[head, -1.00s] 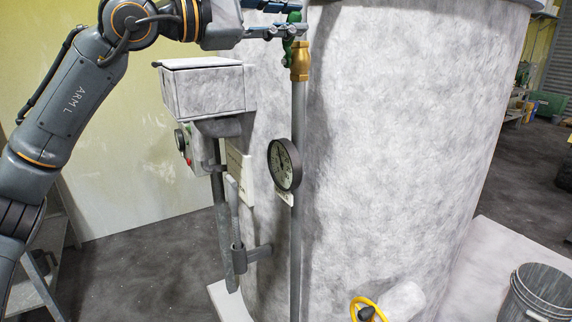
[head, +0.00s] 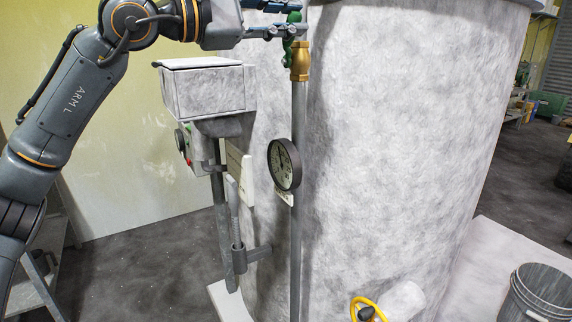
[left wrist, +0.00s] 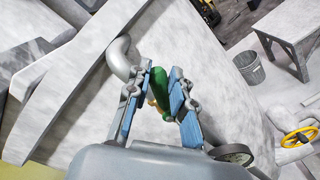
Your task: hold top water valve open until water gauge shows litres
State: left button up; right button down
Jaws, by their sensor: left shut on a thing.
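My left gripper (head: 292,20) is at the top of the upright pipe, against the big frosted tank. It is shut on the green valve handle (head: 288,47), which also shows between the blue finger pads in the left wrist view (left wrist: 158,88). The brass valve body (head: 300,63) sits just below the fingers. The round dial gauge (head: 284,164) is on the pipe lower down, with a white face and dark rim. Its needle and figures are too small to read. The gauge's rim shows in the left wrist view (left wrist: 233,154). My right gripper is not in view.
A grey box (head: 203,90) with a control panel stands left of the pipe. A yellow handwheel (head: 368,308) is low on the tank (head: 410,150). A grey pail (head: 540,292) stands at the lower right.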

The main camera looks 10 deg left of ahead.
pick_arm(q)
jog(key=shift+w+a+f, duration=0.1)
jog(key=shift+o, duration=1.3)
jog(key=c, duration=0.3)
jog(key=shift+s+d+f+b, duration=0.35)
jog(key=shift+f+b, duration=0.25)
jog(key=shift+b, duration=0.2)
jog(key=shift+s+d+f+b, duration=0.35)
jog(key=shift+f+b, duration=0.1)
jog(key=shift+b, duration=0.2)
jog(key=shift+c, duration=0.2)
jog(key=shift+r, duration=0.1)
grip_shut()
